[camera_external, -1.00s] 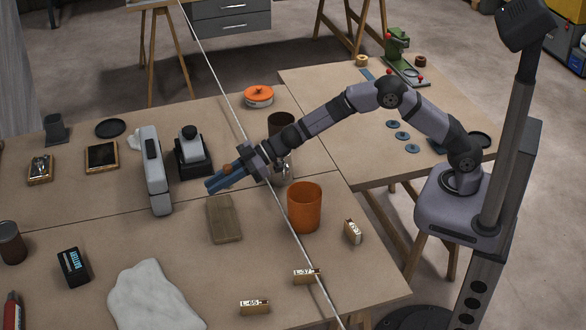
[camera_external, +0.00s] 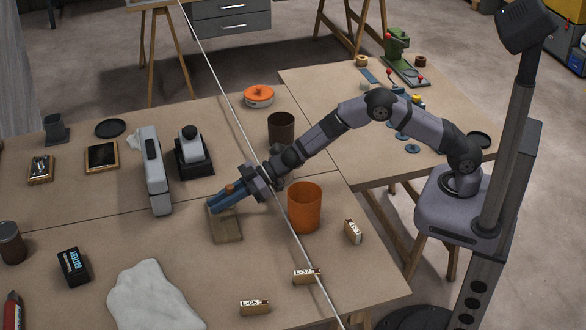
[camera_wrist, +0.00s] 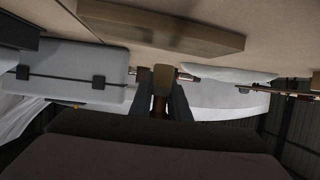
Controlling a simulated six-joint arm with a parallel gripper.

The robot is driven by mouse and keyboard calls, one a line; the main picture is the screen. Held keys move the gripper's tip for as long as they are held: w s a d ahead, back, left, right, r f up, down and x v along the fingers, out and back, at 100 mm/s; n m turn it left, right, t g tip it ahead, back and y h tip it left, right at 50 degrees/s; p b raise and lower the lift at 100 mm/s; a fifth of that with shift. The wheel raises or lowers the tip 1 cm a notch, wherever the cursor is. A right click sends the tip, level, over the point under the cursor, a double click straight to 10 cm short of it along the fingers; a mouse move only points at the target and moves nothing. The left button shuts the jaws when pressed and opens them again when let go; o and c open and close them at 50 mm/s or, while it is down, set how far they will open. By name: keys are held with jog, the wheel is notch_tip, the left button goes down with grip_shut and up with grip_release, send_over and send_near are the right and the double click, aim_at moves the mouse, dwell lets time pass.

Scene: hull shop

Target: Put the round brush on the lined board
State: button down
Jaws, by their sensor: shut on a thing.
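My gripper (camera_external: 228,197), with blue fingers, is shut on the round brush, of which a small brown part (camera_external: 229,188) shows above the fingers. The brush's brown end (camera_wrist: 162,80) also shows between the fingers (camera_wrist: 161,103) in the wrist view. The rest of the brush is hidden by the fingers. The lined board (camera_external: 227,228) is a flat brown slab on the table. The gripper hangs over its far end in the external view, and I cannot tell the exact height. In the wrist view the board (camera_wrist: 160,29) lies across the top, apart from the brush.
An orange pot (camera_external: 304,208) stands right of the board, with a dark can (camera_external: 281,129) behind it. A long pale case (camera_external: 155,170) and a black device (camera_external: 191,153) stand to the left. A white cloth (camera_external: 150,298) lies in front. A thin pale line (camera_external: 232,98) crosses the view.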

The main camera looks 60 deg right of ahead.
aim_at(221, 217)
jog(key=shift+f, duration=1.45)
jog(key=shift+f, duration=0.1)
jog(key=shift+f, duration=0.1)
jog(key=c, duration=1.7)
grip_release()
jog(key=shift+o, duration=0.2)
